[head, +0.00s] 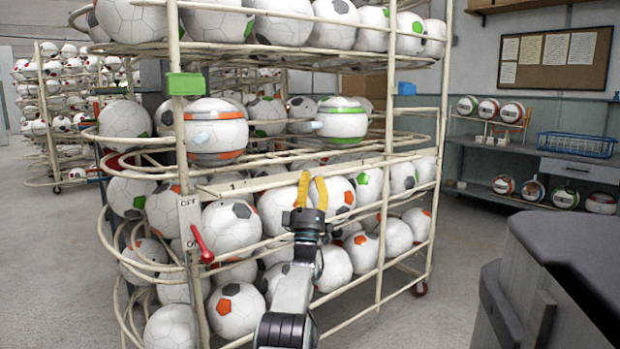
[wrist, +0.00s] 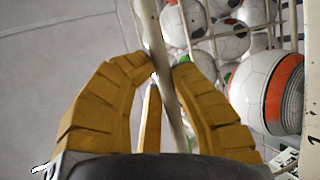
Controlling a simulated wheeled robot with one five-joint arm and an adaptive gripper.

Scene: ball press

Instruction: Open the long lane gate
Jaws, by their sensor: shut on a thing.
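My gripper (head: 312,180) has yellow fingers and is raised in front of the ball rack, at the height of a long cream bar (head: 264,182) that runs across the rack's middle. In the wrist view the fingers (wrist: 163,68) close around a slim cream bar (wrist: 148,25), one finger on each side. I cannot tell for sure whether this bar is the long lane gate. The far ends of the bar are out of the wrist view.
The cream wire rack (head: 437,170) holds several footballs. A red lever (head: 201,245) hangs beside an OFF/ON plate (head: 190,222) on its left post. A dark cabinet (head: 575,250) stands at the right. The floor (head: 455,265) between rack and cabinet is clear.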

